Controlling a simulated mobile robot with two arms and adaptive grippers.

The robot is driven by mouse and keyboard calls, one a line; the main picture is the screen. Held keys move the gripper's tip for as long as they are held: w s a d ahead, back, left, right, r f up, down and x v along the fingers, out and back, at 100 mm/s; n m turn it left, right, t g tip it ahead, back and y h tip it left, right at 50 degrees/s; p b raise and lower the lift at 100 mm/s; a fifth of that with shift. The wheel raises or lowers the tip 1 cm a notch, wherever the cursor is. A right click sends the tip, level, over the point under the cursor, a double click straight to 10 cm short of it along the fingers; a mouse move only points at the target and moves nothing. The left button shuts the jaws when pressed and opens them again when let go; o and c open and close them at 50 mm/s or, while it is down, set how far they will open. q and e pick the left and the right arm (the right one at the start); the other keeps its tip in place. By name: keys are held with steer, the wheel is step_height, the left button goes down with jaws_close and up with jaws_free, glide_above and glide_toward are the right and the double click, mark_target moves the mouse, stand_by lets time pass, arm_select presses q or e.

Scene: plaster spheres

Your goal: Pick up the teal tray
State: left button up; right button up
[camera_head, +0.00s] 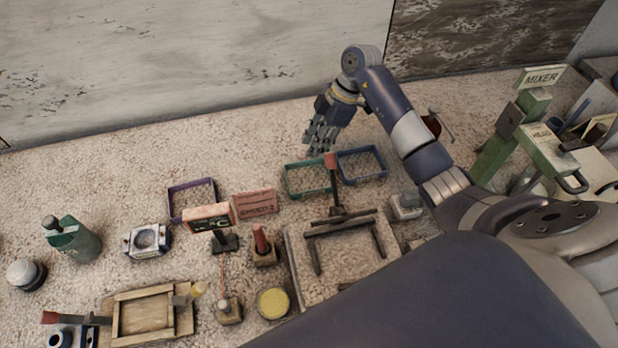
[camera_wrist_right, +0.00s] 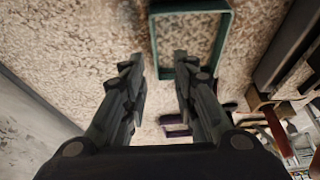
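The teal tray (camera_head: 309,192) is a shallow, open rectangular tray on the speckled surface, at the middle of the head view. It also shows at the top of the right wrist view (camera_wrist_right: 154,38), cut off by the frame edge. My right gripper (camera_head: 319,146) is just behind the tray in the head view, pointing down. In the right wrist view its two fingers (camera_wrist_right: 159,62) are spread apart with nothing between them, their tips near the tray's edge. I cannot tell their height above the surface. My left gripper is not in view.
A blue tray (camera_head: 361,179) stands close on the right. A red-topped upright tool (camera_head: 332,175) stands in front, overlapping the teal tray's right side. Free surface lies behind the trays.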

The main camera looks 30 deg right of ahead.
mark_target(305, 161)
steer(key=shift+w+a+f, duration=0.15)
steer(key=shift+a+f, duration=0.15)
steer(key=shift+f, duration=0.35)
steer(key=x, duration=0.2)
steer(key=p+x, duration=0.1)
steer(key=x, duration=0.1)
steer(key=shift+w+d+p, duration=0.15)
steer(key=shift+w+p, duration=0.1)
steer(key=shift+p, duration=0.05)
steer(key=shift+w+f, duration=0.1)
steer(key=shift+f, duration=0.45)
jaws_close()
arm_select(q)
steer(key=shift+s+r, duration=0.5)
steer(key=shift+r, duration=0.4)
